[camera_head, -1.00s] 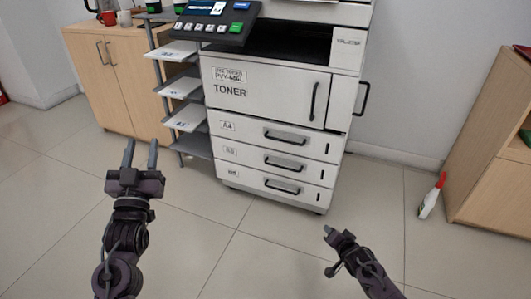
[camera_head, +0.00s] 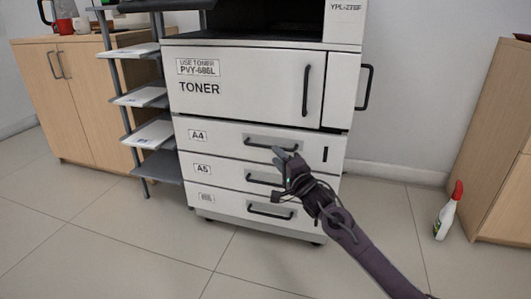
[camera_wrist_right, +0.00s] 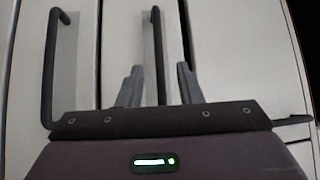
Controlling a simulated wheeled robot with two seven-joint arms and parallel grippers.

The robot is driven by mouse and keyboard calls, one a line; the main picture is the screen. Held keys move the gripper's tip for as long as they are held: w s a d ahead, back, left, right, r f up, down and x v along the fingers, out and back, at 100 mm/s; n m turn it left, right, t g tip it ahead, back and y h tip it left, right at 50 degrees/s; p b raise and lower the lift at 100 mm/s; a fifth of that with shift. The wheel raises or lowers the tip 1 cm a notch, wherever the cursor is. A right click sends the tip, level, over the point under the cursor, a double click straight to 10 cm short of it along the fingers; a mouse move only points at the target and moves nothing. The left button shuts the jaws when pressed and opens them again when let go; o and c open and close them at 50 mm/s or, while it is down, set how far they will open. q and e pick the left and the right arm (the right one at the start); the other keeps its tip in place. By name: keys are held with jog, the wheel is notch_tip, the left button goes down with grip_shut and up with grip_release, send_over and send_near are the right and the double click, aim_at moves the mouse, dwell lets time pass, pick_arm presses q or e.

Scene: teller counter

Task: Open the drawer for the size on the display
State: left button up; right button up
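The white printer has stacked drawers: the A4 drawer (camera_head: 222,137), the A5 drawer (camera_head: 222,171) and a bottom drawer (camera_head: 225,203) whose label is too small to read. Each has a dark bar handle. My right gripper (camera_head: 281,153) is at the drawer fronts, by the lower right of the A4 handle (camera_head: 258,144) and above the A5 handle (camera_head: 258,180). In the right wrist view its fingers (camera_wrist_right: 158,85) are apart, with a bar handle (camera_wrist_right: 157,40) seen between them. Contact cannot be told. The display's text is out of view. My left gripper is out of view.
The toner door (camera_head: 245,85) with its upright handle is above the drawers. A paper rack (camera_head: 143,97) stands at the left, beside a wooden cabinet (camera_head: 75,100). Floor before the printer is clear.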

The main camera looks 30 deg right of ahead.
aim_at(269, 147)
jog(key=shift+w+d+r+b, duration=0.15)
jog(key=shift+w+b, duration=0.4)
jog(key=shift+w, duration=0.5)
jog(key=shift+w+d+r+b, duration=0.1)
jog(key=shift+w+b, duration=0.45)
jog(key=shift+w, duration=0.45)
jog(key=shift+w+d+r+b, duration=0.15)
jog(key=shift+w+b, duration=0.4)
jog(key=shift+w, duration=0.5)
jog(key=shift+a, duration=0.1)
jog(key=shift+c, duration=0.4)
grip_shut()
